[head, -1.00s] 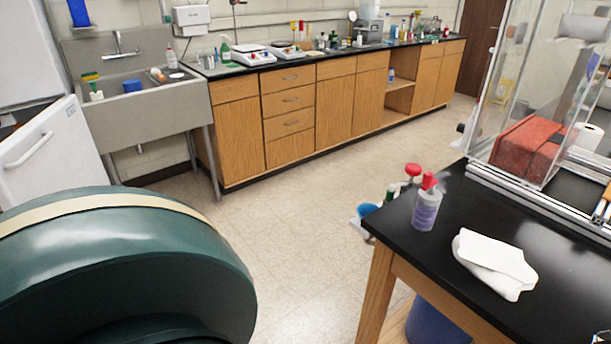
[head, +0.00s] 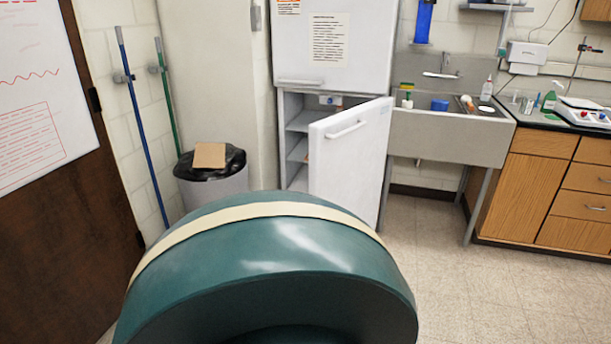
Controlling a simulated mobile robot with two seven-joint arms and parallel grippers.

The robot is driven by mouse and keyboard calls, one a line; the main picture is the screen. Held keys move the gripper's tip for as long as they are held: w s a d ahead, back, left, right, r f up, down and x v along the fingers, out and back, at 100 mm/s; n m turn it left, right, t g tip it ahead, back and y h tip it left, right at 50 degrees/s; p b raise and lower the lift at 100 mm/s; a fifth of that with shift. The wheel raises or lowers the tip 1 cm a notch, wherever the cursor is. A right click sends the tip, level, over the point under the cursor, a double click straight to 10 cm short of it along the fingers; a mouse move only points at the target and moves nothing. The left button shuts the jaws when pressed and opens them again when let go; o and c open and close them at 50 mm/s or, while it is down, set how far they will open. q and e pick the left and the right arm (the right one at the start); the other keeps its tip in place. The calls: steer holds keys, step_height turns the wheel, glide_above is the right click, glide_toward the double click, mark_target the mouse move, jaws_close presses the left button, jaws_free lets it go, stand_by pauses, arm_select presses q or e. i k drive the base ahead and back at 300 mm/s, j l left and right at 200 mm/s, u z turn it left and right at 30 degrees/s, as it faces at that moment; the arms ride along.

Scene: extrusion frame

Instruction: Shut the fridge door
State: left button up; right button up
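The fridge is white, with an upper compartment (head: 335,45) that is shut and carries posted papers. Its lower door (head: 350,160) stands ajar, swung out toward me and to the right, with a pale bar handle (head: 346,130) on its face. Grey shelves (head: 297,150) show inside the opening on the left. The bottom of the fridge is partly hidden behind a large rounded dark green form with a cream band, which is low in the foreground. Neither of my grippers is in view.
A bin with a black bag (head: 213,180) and a cardboard piece on top stands left of the fridge. A blue pole (head: 143,130) leans by the wall. A steel sink (head: 450,133) and wooden cabinets (head: 525,190) are on the right. The floor (head: 475,290) at lower right is clear.

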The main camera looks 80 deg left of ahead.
mark_target(349, 149)
steer(key=u, duration=2.25)
steer(key=i+j, duration=0.1)
steer(key=i, duration=0.55)
steer(key=i+z, duration=0.1)
steer(key=i, duration=1.45)
